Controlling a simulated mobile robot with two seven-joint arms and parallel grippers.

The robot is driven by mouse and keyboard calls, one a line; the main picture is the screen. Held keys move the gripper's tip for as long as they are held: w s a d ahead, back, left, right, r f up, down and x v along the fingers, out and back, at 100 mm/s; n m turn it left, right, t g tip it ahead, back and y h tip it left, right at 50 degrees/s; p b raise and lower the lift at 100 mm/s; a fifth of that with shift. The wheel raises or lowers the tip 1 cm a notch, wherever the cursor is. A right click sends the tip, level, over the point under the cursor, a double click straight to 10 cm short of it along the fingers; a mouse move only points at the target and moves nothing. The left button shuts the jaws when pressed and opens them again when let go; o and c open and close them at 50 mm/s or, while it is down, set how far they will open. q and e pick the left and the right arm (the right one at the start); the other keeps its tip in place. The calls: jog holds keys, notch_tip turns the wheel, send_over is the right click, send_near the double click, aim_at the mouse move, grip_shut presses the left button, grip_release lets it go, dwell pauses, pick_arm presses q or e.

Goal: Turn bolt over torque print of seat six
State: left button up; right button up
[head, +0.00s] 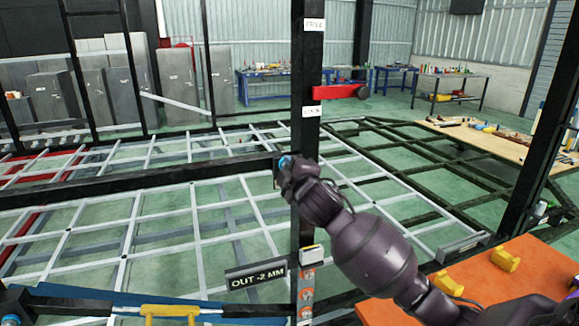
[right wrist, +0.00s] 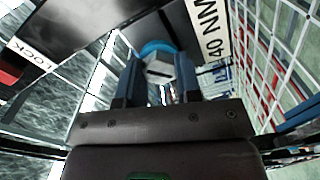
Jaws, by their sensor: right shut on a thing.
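My right gripper (head: 284,170) is at the black upright post (head: 308,60), at the end of a dark horizontal beam. In the right wrist view its two fingers (right wrist: 158,88) are closed on the sides of a grey bolt head (right wrist: 160,66). A blue ring (right wrist: 157,47) lies behind the head and shows as a small blue patch in the head view (head: 284,160). A white torque print (right wrist: 212,32), upside down and seemingly reading 40 NM, is beside the bolt. The seat's number is not readable. My left gripper is not in view.
A red lever (head: 340,91) sticks out right from the post, above a LOCK label (head: 311,111). A plate reading OUT -2 MM (head: 257,276) is lower left. An orange table (head: 480,285) with yellow blocks is at lower right. Grey lattice frames spread over the floor behind.

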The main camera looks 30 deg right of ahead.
jog(key=m, duration=2)
jog(key=shift+f, duration=0.15)
jog(key=shift+m, duration=0.4)
jog(key=o, duration=0.9)
jog(key=shift+s, duration=0.15)
